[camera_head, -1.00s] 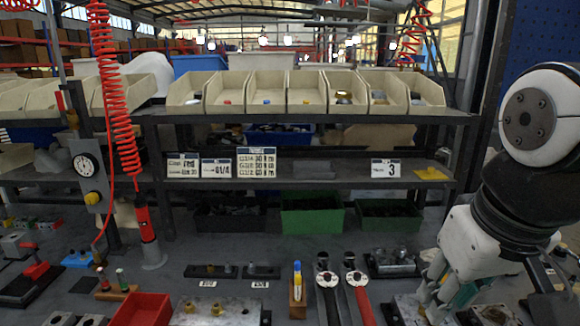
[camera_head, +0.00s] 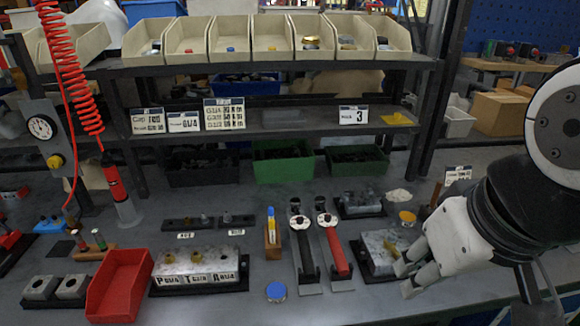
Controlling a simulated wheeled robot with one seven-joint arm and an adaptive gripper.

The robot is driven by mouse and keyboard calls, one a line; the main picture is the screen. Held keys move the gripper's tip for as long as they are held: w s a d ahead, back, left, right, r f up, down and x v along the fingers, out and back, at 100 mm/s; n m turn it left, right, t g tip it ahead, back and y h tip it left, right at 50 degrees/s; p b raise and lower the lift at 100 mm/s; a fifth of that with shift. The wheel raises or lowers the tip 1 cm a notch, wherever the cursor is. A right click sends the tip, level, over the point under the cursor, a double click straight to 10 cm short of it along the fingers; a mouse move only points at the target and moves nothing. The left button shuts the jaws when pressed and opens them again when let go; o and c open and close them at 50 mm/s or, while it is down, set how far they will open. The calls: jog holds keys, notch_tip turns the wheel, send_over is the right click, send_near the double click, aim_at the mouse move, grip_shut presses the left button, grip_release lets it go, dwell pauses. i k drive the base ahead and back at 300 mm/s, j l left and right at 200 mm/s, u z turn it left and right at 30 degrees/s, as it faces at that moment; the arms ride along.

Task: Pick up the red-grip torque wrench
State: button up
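The red-grip torque wrench (camera_head: 339,258) lies on the grey bench in the head view, its round dial end toward the shelf and its red handle toward me. A similar wrench with a black grip (camera_head: 306,252) lies just left of it. My gripper (camera_head: 404,279) is at the right, apart from the red-grip wrench, beside a metal valve block (camera_head: 382,252) that stands between them. Its pale fingers point left and down and look spread, with nothing seen between them. Part of the valve block is hidden behind the fingers.
Left of the wrenches stand a wooden holder (camera_head: 272,241) with a blue-and-yellow item, a labelled metal block (camera_head: 197,268) and a red bin (camera_head: 119,287). A blue round lid (camera_head: 276,292) lies in front. A shelf with bins (camera_head: 283,40) rises behind. The bench front is mostly clear.

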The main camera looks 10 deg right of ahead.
aim_at(340, 260)
jog(key=u, duration=0.8)
jog(key=z, duration=0.8)
jog(key=i, duration=0.35)
